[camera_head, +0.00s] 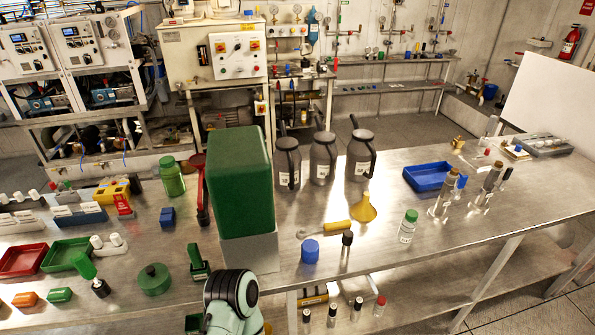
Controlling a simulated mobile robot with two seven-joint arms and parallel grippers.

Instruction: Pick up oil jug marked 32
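Three dark grey oil jugs with black handles and white labels stand upright in a row at the back of the steel bench: a left one (287,170), a middle one (323,163) and a right one (358,163). The numbers on their labels are too small to read, so I cannot tell which is marked 32. Part of one of my arms, pale teal with a black ring, shows at the bottom edge, well in front of the jugs. Neither of my grippers can be made out.
A tall green block (240,180) on a grey base stands left of the jugs. A yellow funnel (364,208), blue lid (310,251) and white bottle with a green cap (407,228) stand in front. A blue tray (428,177) lies right. Bare bench (460,240) extends right.

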